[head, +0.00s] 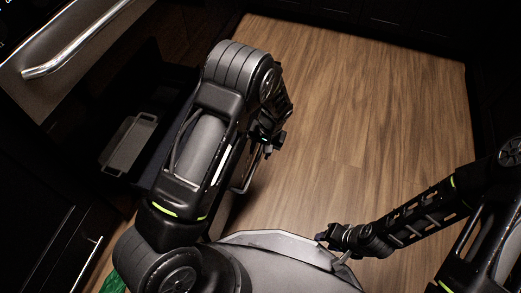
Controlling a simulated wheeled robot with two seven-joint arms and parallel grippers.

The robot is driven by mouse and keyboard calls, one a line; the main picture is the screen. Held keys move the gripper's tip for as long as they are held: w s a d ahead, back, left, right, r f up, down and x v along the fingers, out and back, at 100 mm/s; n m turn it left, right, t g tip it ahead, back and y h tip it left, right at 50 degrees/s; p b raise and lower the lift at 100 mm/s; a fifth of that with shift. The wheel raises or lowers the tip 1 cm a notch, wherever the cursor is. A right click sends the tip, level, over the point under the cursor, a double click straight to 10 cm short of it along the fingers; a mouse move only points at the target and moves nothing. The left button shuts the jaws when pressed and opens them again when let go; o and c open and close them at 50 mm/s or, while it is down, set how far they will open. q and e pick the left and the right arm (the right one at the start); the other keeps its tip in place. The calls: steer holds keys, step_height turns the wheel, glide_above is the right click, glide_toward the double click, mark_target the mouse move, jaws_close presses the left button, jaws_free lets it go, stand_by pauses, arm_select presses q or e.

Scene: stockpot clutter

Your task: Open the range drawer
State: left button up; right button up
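The range drawer (168,135) is pulled out below the oven at the left, and its dark inside shows. A grey tray-like pan (130,143) lies in it. A thin metal bar (240,188), apparently the drawer's handle, shows just beyond my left arm, which hides most of the drawer front. My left gripper (268,147) is at the upper end of this bar; its fingers are small and dark, and I cannot tell whether they grip it. My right gripper (326,238) is low at the centre right, away from the drawer; its finger opening is unclear.
The oven door with its silver handle (80,45) is above the drawer at the upper left. A dark cabinet with a thin handle (88,262) is at the lower left. The wooden floor (360,110) is clear. Dark cabinets line the far edge.

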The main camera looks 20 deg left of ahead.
arm_select(q)
steer(key=shift+r, duration=0.1)
